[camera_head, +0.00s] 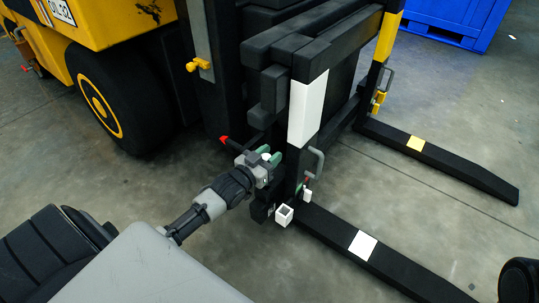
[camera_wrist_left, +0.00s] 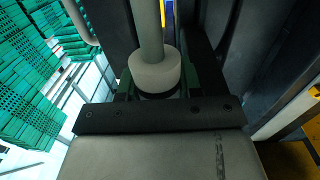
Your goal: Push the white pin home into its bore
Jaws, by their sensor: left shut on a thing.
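My left gripper (camera_head: 269,157) is at the near side of the forklift's dark fork carriage, beside its white band. In the left wrist view, its green-padded fingers (camera_wrist_left: 158,84) are shut on a pale rod with a thick white collar, which looks like the white pin (camera_wrist_left: 155,72). The rod runs away toward the top of that view. The fingers and wrist mostly hide the pin in the head view. A white square hollow block (camera_head: 284,215) sits low on the carriage, below the gripper. I cannot tell whether it holds the bore.
A grey loop handle (camera_head: 316,163) stands close right of the gripper, with a small white block (camera_head: 307,195) below. The near fork (camera_head: 395,268) bears a white patch; the far fork (camera_head: 450,165) has a yellow one. A red-tipped lever (camera_head: 224,139) is left of the gripper.

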